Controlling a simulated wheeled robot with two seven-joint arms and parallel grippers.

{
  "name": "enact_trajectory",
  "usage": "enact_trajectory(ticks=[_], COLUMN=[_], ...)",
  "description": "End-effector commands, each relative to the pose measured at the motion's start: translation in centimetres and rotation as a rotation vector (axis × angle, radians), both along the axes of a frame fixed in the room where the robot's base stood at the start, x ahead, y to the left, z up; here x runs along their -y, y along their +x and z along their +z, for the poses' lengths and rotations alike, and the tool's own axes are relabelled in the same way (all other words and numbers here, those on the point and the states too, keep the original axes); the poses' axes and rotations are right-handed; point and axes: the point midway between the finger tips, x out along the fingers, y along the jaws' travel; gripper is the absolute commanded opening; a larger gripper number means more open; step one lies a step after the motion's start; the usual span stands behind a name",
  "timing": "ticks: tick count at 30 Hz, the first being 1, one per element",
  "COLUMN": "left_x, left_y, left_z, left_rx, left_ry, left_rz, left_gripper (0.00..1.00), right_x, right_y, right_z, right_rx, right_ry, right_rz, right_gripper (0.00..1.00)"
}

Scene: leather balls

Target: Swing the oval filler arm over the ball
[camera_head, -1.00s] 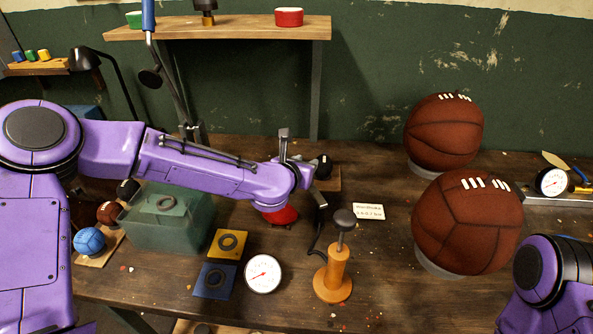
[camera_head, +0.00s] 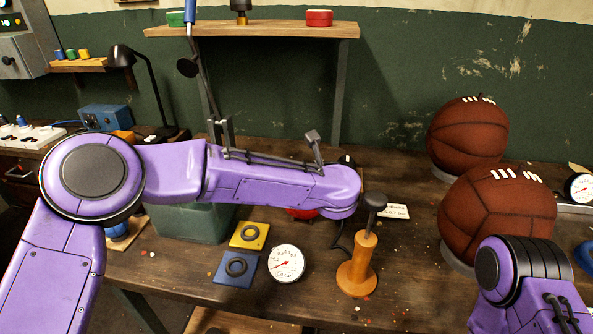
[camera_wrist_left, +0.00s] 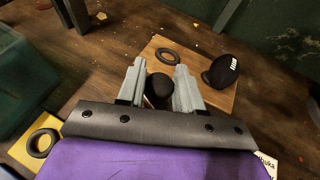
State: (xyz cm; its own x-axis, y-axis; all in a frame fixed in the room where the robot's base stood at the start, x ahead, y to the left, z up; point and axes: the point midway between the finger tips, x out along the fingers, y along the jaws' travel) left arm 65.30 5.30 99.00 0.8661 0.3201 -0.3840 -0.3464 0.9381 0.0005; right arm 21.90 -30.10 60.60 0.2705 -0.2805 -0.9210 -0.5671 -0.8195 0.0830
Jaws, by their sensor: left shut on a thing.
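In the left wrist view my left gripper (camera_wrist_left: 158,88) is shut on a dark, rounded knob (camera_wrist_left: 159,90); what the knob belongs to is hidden. Beyond it lies a wooden board (camera_wrist_left: 197,62) with a black ring (camera_wrist_left: 168,56) and a small black oval ball (camera_wrist_left: 221,71) with white lacing. The black ball shows only as a sliver in the head view (camera_head: 347,160). Two large brown leather balls stand on the right, one behind (camera_head: 467,135) and one nearer (camera_head: 497,215). I cannot tell which part is the oval filler arm. My right gripper is out of view.
A wooden-handled pump (camera_head: 358,265) and round gauge (camera_head: 286,263) stand in front of my left arm. Yellow (camera_head: 249,235) and blue (camera_head: 235,269) pads with rings lie left of them. A green bin (camera_head: 190,224) and a blue-handled lever (camera_head: 191,12) are further left and behind.

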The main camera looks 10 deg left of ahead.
Motion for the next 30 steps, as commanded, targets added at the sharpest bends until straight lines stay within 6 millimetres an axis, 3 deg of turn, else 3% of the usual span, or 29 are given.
enact_trajectory(ticks=[16, 17, 18, 26, 30], left_x=[0.5, 0.5, 0.5, 0.5, -0.4], left_y=[-0.1, -0.1, -0.1, -0.1, 0.1], left_z=[0.2, 0.2, 0.2, 0.1, 0.3], left_rx=[0.005, 0.005, 0.004, 0.002, 0.001], left_ry=[-0.001, -0.001, 0.000, -0.001, -0.001], left_rz=[0.015, 0.015, 0.016, 0.015, -0.001], left_gripper=[0.00, 0.42, 0.55, 0.56, 0.56], right_x=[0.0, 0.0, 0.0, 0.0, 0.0], right_y=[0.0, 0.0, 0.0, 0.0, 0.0], right_z=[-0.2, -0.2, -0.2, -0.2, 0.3], right_rx=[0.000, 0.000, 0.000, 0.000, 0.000], right_ry=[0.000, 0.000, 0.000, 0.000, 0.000], right_rz=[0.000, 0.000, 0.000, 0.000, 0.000], right_gripper=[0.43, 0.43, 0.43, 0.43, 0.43])
